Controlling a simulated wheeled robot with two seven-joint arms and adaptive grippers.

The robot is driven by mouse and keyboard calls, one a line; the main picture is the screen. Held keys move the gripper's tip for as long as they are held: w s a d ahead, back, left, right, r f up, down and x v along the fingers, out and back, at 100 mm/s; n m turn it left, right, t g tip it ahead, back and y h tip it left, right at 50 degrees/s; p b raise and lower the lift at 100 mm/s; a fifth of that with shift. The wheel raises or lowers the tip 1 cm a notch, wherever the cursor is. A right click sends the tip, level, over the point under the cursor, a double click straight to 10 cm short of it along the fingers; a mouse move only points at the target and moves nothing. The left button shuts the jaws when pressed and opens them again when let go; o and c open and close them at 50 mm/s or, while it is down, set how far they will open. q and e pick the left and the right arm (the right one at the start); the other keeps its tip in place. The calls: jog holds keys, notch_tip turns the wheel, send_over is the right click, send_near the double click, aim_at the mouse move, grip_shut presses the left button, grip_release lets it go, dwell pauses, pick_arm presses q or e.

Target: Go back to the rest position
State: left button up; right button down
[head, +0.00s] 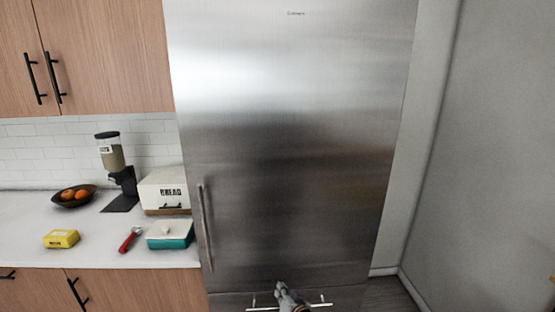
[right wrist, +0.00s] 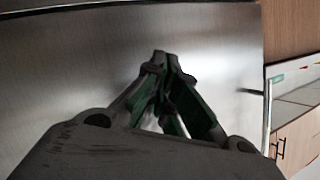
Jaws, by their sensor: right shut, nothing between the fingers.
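My right gripper (head: 283,290) is low in the middle of the head view, in front of the lower part of the steel fridge (head: 300,130). In the right wrist view the right gripper (right wrist: 162,62) has its fingertips together, with nothing between them. The fridge's steel face (right wrist: 75,75) fills much of that view behind the fingers. The fridge's upper door looks closed. My left gripper is in neither view.
The fridge has a vertical handle (head: 205,228) at left and a horizontal drawer handle (head: 320,304) near my right gripper. Left is a counter (head: 20,225) with a bread box (head: 165,192), a teal dish (head: 170,238), a yellow box (head: 61,239) and a fruit bowl (head: 74,196). A wall (head: 490,150) stands right.

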jog(key=s+d+f+n+g+h, duration=0.1)
jog(key=s+d+f+g, duration=0.1)
jog(key=s+d+f, duration=0.65)
jog(key=s+d+f+n+g+h, duration=0.15)
jog(key=s+f, duration=0.45)
jog(key=f, duration=0.8)
jog(key=s+d+f+n+g+h, duration=0.15)
jog(key=s+d+f, duration=0.25)
jog(key=s+f, duration=0.5)
jog(key=s+d+f+g, duration=0.2)
jog(key=s+f, duration=0.3)
jog(key=s, duration=0.7)
jog(key=s+d+f+g+h, duration=0.1)
jog(key=s+d+f, duration=0.4)
jog(key=s, duration=0.7)
jog(key=s+d+f+m+g+h, duration=0.1)
jog(key=s+d+f+g, duration=0.2)
jog(key=s, duration=0.9)
notch_tip(320, 180, down, 3)
jog(key=shift+s+d+r+g, duration=0.15)
jog(key=shift+s+d+g, duration=0.15)
jog(key=shift+d, duration=0.25)
